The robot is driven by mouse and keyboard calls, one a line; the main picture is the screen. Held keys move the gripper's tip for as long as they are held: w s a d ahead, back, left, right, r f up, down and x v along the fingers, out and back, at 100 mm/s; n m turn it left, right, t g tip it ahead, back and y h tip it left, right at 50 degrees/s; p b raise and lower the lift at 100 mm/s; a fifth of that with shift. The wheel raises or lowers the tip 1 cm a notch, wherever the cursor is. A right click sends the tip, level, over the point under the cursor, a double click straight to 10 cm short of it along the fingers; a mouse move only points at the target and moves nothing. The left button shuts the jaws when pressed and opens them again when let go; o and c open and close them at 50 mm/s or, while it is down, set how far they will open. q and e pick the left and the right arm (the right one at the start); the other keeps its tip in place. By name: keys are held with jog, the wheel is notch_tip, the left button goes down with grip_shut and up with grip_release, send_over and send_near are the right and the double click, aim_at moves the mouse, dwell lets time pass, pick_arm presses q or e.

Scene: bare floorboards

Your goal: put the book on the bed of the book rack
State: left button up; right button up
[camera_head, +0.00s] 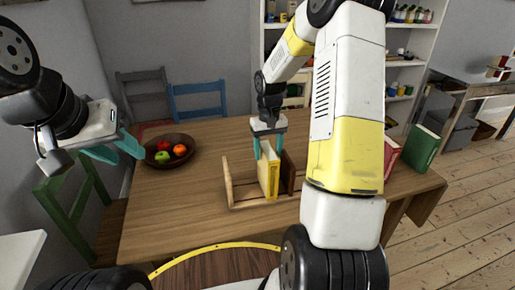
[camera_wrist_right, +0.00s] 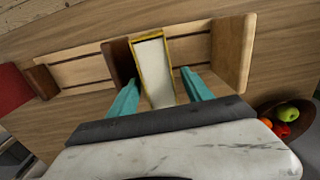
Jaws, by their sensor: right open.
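The yellow book (camera_head: 269,172) stands upright on the wooden book rack (camera_head: 228,184), between its end panels. In the right wrist view the book (camera_wrist_right: 153,68) shows its pale page edge, with a dark brown upright piece (camera_wrist_right: 119,62) close beside it. I cannot tell whether that piece is a book or a divider. My right gripper (camera_head: 269,143) is open, with its teal fingers on either side of the book's upper part; the right wrist view shows a gap beside the right finger. My left gripper (camera_head: 128,154) is open and empty, near the fruit bowl.
A dark bowl (camera_head: 150,159) of fruit stands left of the rack on the table (camera_head: 200,222). A red book (camera_head: 391,154) and a green book (camera_head: 421,149) stand at the table's right. Chairs are behind and left.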

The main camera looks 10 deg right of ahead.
notch_tip(320, 180, up, 9)
jog(key=shift+f, duration=0.15)
jog(key=s+a+r+t, duration=0.2)
jog(key=s+r, duration=0.2)
jog(key=s, duration=0.4)
jog(key=s+a+r+t+y, duration=0.1)
jog(key=s+a+r+t, duration=0.1)
jog(key=s+r, duration=0.3)
jog(key=s+a+r+t+y, duration=0.1)
jog(key=s+r, duration=0.4)
jog(key=s, duration=0.6)
jog(key=shift+a+t, duration=0.6)
jog(key=shift+a, duration=0.25)
jog(key=shift+s, duration=0.1)
